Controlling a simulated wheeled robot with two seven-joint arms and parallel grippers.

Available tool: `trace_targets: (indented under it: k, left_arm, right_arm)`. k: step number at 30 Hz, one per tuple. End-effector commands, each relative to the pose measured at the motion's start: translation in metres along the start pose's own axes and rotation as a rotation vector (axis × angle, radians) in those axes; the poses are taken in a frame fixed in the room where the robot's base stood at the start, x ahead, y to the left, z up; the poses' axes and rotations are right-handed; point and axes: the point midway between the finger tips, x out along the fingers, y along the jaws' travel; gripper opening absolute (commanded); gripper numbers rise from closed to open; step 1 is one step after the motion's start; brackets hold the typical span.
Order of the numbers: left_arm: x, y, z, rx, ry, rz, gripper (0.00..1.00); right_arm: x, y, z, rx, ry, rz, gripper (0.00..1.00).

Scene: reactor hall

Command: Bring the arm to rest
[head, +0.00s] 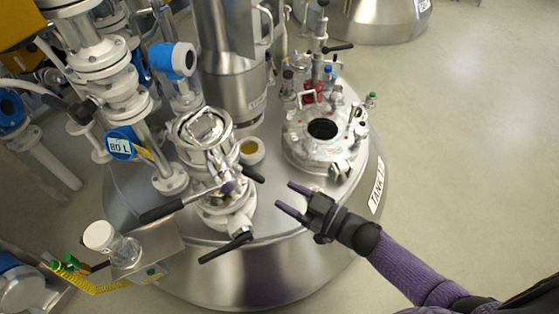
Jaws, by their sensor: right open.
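My right arm (415,270) comes in from the lower right, with a purple sleeve and black links. My right gripper (284,197) is open and empty, its two purple-grey fingers pointing left above the steel tank top. It is right of the clamped metal port with black handles (222,190) and below the flange with the dark round opening (322,129). I cannot tell how high it is above the tank. My left gripper is not in view.
The steel tank (270,270) carries pipes, valves and a label (377,185). A white-capped jar (100,236) stands on a side shelf at left. A small cup with yellow contents (250,150) is on the tank top. Open floor (470,130) lies to the right.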

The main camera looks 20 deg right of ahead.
Motion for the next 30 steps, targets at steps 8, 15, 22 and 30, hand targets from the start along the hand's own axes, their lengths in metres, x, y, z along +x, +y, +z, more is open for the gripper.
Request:
trace_targets:
  k: [8,15,22,30]
  left_arm:
    - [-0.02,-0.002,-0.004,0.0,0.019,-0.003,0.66]
    - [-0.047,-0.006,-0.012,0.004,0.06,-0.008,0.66]
    - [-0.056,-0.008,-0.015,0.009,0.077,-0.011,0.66]
    - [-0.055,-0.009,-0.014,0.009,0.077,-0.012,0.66]
  right_arm:
    - [-0.054,0.003,0.078,0.07,-0.349,0.252,0.57]
    - [-0.244,-0.099,0.195,0.244,-1.201,0.43,0.57]
    - [-0.343,-0.184,0.2,0.37,-1.601,0.353,0.57]
    - [-0.351,-0.193,0.199,0.383,-1.638,0.34,0.57]
